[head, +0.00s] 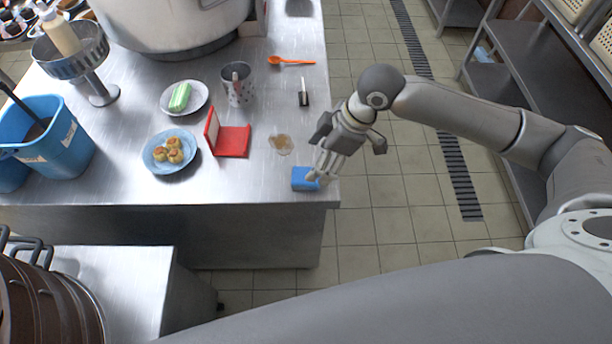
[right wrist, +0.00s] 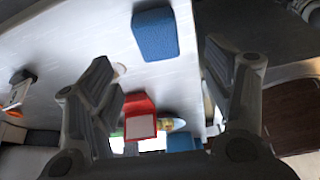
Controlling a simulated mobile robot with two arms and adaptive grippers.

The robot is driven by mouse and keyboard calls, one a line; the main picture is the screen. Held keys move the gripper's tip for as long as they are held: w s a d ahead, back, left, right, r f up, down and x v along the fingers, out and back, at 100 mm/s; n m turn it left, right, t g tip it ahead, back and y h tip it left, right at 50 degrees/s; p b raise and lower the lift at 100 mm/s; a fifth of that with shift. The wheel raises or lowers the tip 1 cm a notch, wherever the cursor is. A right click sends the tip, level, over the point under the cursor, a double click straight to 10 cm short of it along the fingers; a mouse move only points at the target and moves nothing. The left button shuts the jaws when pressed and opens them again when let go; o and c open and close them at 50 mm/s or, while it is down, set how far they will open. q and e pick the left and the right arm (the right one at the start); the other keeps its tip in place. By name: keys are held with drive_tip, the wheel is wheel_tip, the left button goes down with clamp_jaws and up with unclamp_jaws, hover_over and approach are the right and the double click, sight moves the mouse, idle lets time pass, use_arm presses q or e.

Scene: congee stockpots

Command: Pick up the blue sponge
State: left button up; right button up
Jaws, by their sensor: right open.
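The blue sponge (head: 304,179) lies on the steel table (head: 240,190) at its near right corner. It also shows at the top of the right wrist view (right wrist: 155,34), beyond the fingertips and roughly centred between them. My right gripper (head: 320,170) points down just above and beside the sponge, and its fingers cover the sponge's right edge in the head view. In the right wrist view its fingers (right wrist: 162,72) stand wide apart with nothing between them. I cannot tell whether a finger touches the sponge. My left gripper is not in view.
A brownish spill (head: 281,145) lies behind the sponge. An open red case (head: 232,142), a blue plate of food (head: 157,160), a cup (head: 238,92), a black-handled item (head: 303,94) and an orange spoon (head: 290,62) are farther off. The tiled floor (head: 375,225) drops away at right.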

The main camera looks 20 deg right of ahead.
drive_tip(key=p+x, duration=0.1)
drive_tip(key=x, duration=0.6)
drive_tip(key=shift+w+f, duration=0.1)
drive_tip(key=shift+f, duration=0.2)
drive_tip(key=shift+c, duration=0.2)
drive_tip(key=c, duration=1)
